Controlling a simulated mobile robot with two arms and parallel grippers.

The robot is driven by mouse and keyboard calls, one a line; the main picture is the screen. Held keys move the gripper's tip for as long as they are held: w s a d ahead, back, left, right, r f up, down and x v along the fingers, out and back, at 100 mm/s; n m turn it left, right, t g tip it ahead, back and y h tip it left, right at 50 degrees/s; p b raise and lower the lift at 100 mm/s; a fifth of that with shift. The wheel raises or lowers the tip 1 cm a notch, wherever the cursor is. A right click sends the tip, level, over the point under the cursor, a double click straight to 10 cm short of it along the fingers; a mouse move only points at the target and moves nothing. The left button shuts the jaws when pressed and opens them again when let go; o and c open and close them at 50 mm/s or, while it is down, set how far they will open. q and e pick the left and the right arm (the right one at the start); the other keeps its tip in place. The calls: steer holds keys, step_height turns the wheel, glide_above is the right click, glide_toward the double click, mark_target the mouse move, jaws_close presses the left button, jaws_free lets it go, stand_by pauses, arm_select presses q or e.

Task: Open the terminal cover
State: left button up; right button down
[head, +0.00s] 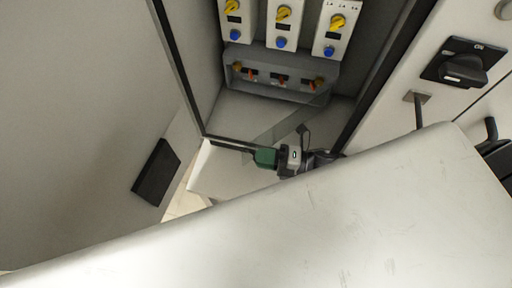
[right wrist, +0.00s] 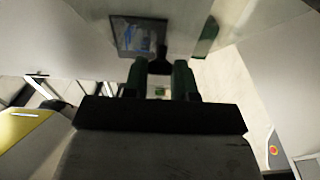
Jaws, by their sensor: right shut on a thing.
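The terminal cover (head: 275,66) is a translucent grey shield low inside the open cabinet, across a row of orange and red terminals. A see-through strip (head: 287,135) slants from below it toward my right gripper; I cannot tell whether it is part of the cover. My right gripper (head: 263,157) has green fingers and is near the cabinet's bottom front edge. In the right wrist view its fingers (right wrist: 160,78) are shut on a small black tab (right wrist: 160,64). What the tab is fixed to is unclear. My left gripper is not in view.
Breakers with yellow knobs (head: 283,13) and blue buttons sit above the cover. The cabinet door (head: 80,110) stands open at left with a black box (head: 157,172) on it. A black rotary switch (head: 464,66) is at right. A large white surface hides the lower part.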

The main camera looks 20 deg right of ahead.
steer(key=shift+s+d+g, duration=0.15)
steer(key=shift+s+g, duration=0.15)
steer(key=c, duration=0.9)
jaws_free()
steer(key=shift+d, duration=0.1)
